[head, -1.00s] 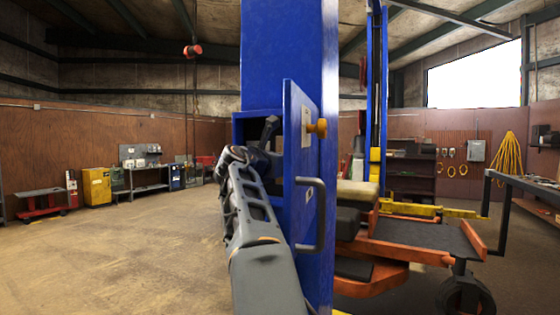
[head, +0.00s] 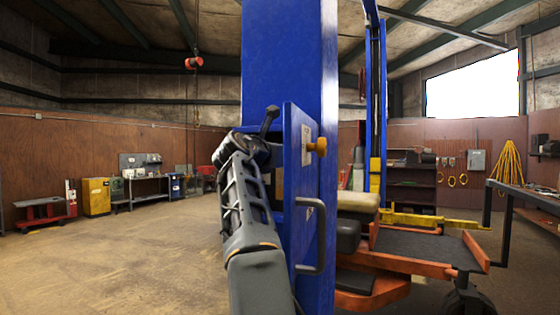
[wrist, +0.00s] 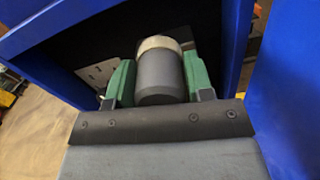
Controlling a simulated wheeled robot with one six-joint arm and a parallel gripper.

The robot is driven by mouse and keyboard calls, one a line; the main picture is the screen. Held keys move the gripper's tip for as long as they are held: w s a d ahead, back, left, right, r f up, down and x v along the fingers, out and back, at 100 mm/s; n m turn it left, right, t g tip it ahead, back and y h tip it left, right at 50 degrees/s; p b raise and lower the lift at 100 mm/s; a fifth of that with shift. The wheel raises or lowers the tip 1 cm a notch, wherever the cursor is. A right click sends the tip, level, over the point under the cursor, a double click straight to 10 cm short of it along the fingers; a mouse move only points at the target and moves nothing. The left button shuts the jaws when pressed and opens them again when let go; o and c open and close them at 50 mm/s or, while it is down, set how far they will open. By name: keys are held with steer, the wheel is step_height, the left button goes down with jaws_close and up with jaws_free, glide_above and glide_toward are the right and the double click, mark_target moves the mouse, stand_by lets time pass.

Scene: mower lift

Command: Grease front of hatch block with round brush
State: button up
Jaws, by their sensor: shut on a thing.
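My gripper (wrist: 160,84) has green-padded fingers and is shut on the round brush (wrist: 160,80), a dark grey cylinder with a pale beige far end. In the wrist view the brush points toward the dark inside of the blue hatch box (wrist: 225,60); I cannot tell if it touches anything. A metal plate with small holes (wrist: 97,72) shows left of the fingers; I cannot tell if it belongs to the hatch block. No block shows clearly. In the head view the open hatch door (head: 298,190) bears an orange knob and a grey handle. My gripper is not clearly visible there.
The blue column (head: 285,50) rises directly behind the hatch. An orange mower with a seat (head: 358,200) stands on the right, close to the door. A workbench (head: 525,195) stands further right. The floor on the left is open, with cabinets along the far wall.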

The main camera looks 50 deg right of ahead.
steer(key=shift+r, duration=0.15)
step_height(320, 180, down, 14)
steer(key=b, duration=1)
steer(key=shift+b, duration=0.35)
stand_by(0.6)
steer(key=shift+b+v, duration=0.7)
steer(key=shift+v, duration=2.3)
steer(key=v, duration=0.3)
